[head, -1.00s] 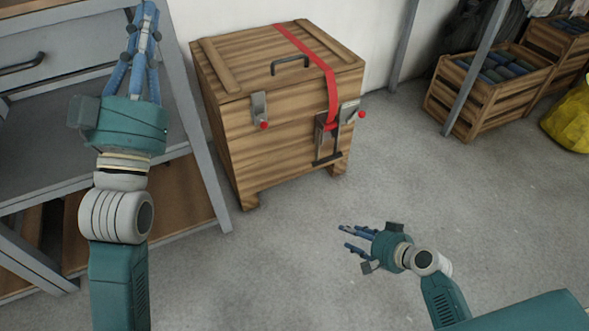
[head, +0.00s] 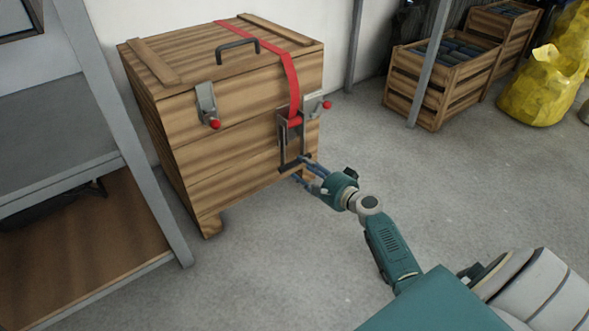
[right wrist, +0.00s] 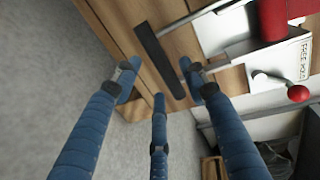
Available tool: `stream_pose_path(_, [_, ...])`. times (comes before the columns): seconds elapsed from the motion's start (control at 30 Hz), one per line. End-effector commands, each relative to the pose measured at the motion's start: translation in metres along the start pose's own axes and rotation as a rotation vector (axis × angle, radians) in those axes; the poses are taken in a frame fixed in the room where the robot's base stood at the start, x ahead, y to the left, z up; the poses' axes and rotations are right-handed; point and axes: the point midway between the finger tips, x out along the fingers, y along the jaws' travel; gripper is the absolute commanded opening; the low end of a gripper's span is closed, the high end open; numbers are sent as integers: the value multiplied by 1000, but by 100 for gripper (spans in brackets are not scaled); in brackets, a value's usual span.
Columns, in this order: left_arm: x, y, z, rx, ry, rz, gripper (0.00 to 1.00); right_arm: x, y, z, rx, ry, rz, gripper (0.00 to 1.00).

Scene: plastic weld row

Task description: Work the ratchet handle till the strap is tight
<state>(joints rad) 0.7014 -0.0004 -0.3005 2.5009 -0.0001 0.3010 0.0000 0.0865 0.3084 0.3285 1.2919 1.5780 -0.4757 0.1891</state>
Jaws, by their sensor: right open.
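A wooden crate (head: 225,130) has a red strap (head: 290,85) over its lid and down its front. The strap runs into a metal ratchet (head: 284,128) on the crate's front right. The ratchet's frame hangs down to a dark crossbar handle (head: 291,165). My right gripper (head: 300,170) is open, its blue fingertips close by the crossbar. In the right wrist view, the dark handle bar (right wrist: 158,60) lies just beyond and between the spread fingers (right wrist: 160,82); contact cannot be told. The red strap (right wrist: 272,18) shows at the top. My left gripper is out of view.
Latches with red knobs (head: 214,124) (head: 327,105) sit on the crate's front and right side. A grey shelf rack (head: 110,130) stands close at left. Slatted crates (head: 430,95) and a yellow sack (head: 540,90) stand at back right. The floor between is clear.

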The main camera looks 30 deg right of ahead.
Motion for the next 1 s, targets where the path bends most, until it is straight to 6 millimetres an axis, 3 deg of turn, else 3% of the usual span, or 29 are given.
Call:
stream_pose_path(0.1, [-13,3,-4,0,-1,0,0,23,2,-1,-2,1,-2,43])
stream_pose_path(0.3, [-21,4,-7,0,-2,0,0,44,2,0,-1,0,1,43])
stream_pose_path(0.67, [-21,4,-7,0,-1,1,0,48,1,0,-1,0,2,43])
stream_pose_path(0.87, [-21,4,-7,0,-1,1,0,48,1,0,-1,0,2,3])
stream_pose_path(1.0, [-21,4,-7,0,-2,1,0,48,1,0,-1,0,2,0])
